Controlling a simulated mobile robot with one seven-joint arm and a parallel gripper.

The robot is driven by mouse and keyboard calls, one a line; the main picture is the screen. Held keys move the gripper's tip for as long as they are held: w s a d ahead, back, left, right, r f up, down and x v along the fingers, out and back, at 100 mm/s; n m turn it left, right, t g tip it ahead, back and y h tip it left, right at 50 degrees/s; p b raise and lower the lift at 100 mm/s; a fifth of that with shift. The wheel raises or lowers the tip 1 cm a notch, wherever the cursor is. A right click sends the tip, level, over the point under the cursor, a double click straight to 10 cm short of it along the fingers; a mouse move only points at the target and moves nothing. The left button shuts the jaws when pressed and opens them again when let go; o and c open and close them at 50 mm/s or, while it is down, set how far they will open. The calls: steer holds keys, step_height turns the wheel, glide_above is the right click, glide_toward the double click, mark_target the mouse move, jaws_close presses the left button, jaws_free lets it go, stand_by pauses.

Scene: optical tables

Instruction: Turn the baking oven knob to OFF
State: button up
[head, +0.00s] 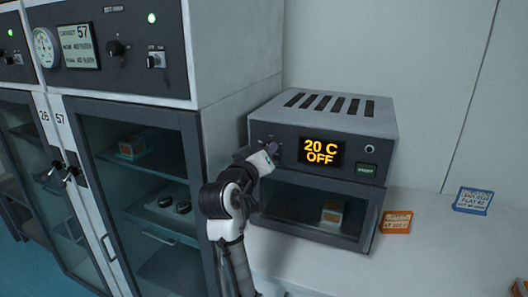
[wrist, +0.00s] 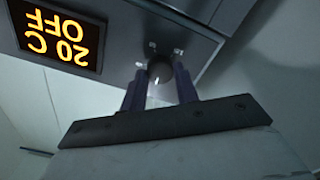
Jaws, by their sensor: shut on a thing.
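The baking oven (head: 330,118) stands on the white bench at the right of the cabinet. Its display (head: 321,151) reads "20 C OFF" in orange, and the same display (wrist: 58,32) shows upside down in the wrist view. The oven knob (wrist: 160,73) is a dark round knob with a pale mark, between the fingers in the wrist view. My gripper (wrist: 161,80) is shut on the knob, one finger on each side. In the head view my gripper (head: 266,150) is at the left of the oven front and hides the knob.
A green-lettered button (head: 366,169) is at the oven's right. A box (head: 332,213) sits behind the oven's window. The tall cabinet (head: 240,100) is close on the left of my arm.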

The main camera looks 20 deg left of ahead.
steer(key=shift+f, duration=0.15)
steer(key=o, duration=1)
steer(key=s+b, duration=0.1)
steer(key=s, duration=0.3)
steer(key=s+b, duration=0.1)
steer(key=s, duration=0.4)
steer(key=s+b, duration=0.1)
steer(key=s, duration=0.4)
steer(key=shift+a+b, duration=0.25)
steer(key=shift+b, duration=0.05)
